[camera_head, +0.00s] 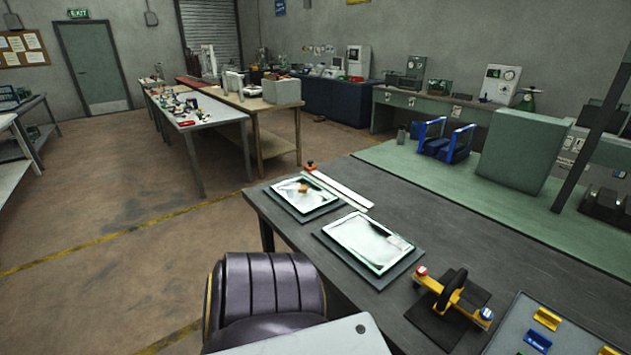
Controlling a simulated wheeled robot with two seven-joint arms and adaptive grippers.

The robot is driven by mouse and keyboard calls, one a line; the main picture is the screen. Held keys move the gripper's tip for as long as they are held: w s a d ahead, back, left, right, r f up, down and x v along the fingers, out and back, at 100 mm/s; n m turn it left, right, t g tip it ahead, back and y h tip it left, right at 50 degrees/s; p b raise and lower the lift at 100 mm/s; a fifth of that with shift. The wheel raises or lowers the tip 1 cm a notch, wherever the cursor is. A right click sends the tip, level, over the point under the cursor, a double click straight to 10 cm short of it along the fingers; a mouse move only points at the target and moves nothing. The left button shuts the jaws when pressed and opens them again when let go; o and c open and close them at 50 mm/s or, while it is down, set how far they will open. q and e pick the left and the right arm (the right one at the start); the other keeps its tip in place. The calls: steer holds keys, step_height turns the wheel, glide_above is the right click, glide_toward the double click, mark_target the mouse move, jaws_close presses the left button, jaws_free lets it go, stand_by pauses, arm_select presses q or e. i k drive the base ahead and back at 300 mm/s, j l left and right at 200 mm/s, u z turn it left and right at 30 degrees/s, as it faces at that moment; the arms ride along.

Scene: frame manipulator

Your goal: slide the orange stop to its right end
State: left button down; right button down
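A small orange stop (310,166) with a dark part sits at the far left end of a long pale straight rail (340,189). The rail lies on the dark grey workbench (455,240), slanting from far left to near right. The rest of the rail looks bare. Neither of my grippers shows in the head view.
Two glass-like panels, one with a brown piece (303,186) on it and one larger (367,240), lie on dark mats beside the rail. A dark padded chair (265,288) is at the bench's left edge. Bench right of the rail is clear.

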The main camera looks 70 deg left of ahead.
mark_target(310, 167)
steer(key=u, duration=2.25)
